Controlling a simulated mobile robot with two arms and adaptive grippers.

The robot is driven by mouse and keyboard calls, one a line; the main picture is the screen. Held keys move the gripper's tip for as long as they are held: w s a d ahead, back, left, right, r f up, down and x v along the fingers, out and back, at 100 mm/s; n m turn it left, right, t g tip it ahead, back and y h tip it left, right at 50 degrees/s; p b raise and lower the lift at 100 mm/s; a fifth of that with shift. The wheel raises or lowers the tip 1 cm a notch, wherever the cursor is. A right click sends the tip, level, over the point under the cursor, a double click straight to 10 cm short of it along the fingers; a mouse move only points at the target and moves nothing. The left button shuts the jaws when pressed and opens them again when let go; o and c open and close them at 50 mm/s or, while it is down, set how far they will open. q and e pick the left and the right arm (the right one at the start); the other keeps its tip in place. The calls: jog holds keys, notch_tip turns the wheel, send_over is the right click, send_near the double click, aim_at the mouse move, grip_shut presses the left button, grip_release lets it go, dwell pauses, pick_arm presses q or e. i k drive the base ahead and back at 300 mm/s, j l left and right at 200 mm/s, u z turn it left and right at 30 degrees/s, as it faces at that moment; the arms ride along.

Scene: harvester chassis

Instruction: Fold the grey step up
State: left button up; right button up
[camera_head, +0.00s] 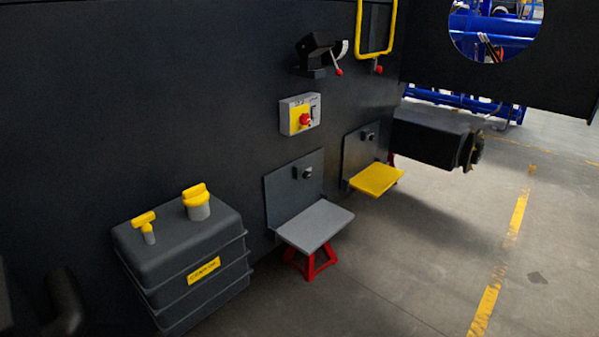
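The grey step (315,226) is folded down. Its flat plate sticks out from the dark chassis wall, roughly level. Its upright grey back plate (295,190) is fixed to the wall and carries a small black latch (307,173). Nothing lies on the step. Neither of my grippers can be made out in the head view. A dark rounded shape (65,305) shows at the lower left edge, and I cannot tell what it is.
A yellow step (377,179) is also down, to the right. A dark tank (180,260) with yellow caps stands left. A red stand (309,264) is under the grey step. A switch box (300,114) is above. The floor (420,270) at right is clear.

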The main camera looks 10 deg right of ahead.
aim_at(309, 230)
jog(key=l+u, duration=0.5)
jog(key=l, duration=2.3)
jog(key=i+l+u, duration=0.1)
jog(key=i+l, duration=0.2)
jog(key=i+l+u, duration=0.15)
jog(key=l, duration=0.3)
jog(key=i+l+u, duration=0.1)
jog(key=i+l, duration=0.25)
